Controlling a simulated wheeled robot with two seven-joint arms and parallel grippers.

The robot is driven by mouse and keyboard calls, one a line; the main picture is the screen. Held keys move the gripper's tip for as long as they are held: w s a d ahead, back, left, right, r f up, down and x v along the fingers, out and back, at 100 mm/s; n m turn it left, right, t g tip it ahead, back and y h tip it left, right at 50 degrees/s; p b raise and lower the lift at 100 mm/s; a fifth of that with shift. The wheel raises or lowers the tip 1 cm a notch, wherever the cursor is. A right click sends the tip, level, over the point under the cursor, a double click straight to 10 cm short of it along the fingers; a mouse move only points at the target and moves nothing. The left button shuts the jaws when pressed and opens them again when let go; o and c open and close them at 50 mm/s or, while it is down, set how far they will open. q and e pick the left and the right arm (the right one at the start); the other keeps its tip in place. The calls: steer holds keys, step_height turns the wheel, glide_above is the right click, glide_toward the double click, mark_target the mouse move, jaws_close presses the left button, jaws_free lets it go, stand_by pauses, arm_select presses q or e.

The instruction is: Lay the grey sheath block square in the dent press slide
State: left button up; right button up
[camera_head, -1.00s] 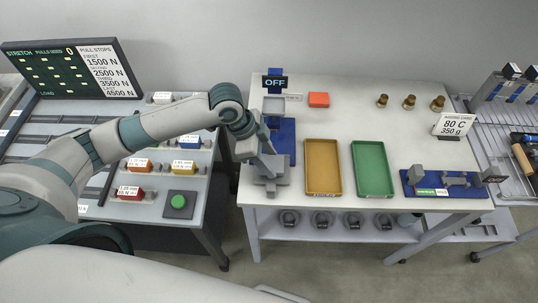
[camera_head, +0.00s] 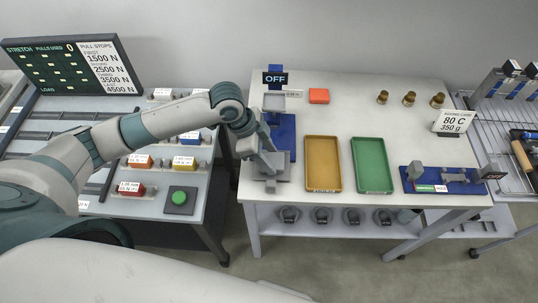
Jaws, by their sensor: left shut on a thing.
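My left gripper (camera_head: 268,162) reaches in from the left and points down over the near end of the blue dent press (camera_head: 284,135). It is shut on a small grey piece, which I take for the grey sheath block; the fingers hide most of it. The grey slide (camera_head: 271,187) of the press lies right below the gripper, near the table's front edge. I cannot tell whether the block touches the slide or sits square to it. My right gripper is not in view.
An OFF display (camera_head: 275,79) stands behind the press. A yellow tray (camera_head: 323,189) and a green tray (camera_head: 374,190) lie to its right. An orange block (camera_head: 319,96) and several brass weights stand behind them. A blue fixture (camera_head: 446,189) is at the right.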

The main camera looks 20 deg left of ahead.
arm_select(q)
steer(key=shift+s+f, duration=0.2)
steer(key=shift+f, duration=0.05)
steer(key=o, duration=1.1)
steer(key=shift+o, duration=0.4)
steer(key=shift+s, duration=0.1)
steer(key=shift+a+r, duration=0.3)
steer(key=shift+r, duration=0.35)
steer(key=b+v, duration=0.3)
steer(key=v, duration=1.3)
steer(key=shift+w+r+b, duration=0.2)
steer(key=shift+r+b, duration=0.05)
steer(key=shift+b, duration=0.05)
steer(key=shift+d, duration=0.1)
steer(key=shift+s, duration=0.1)
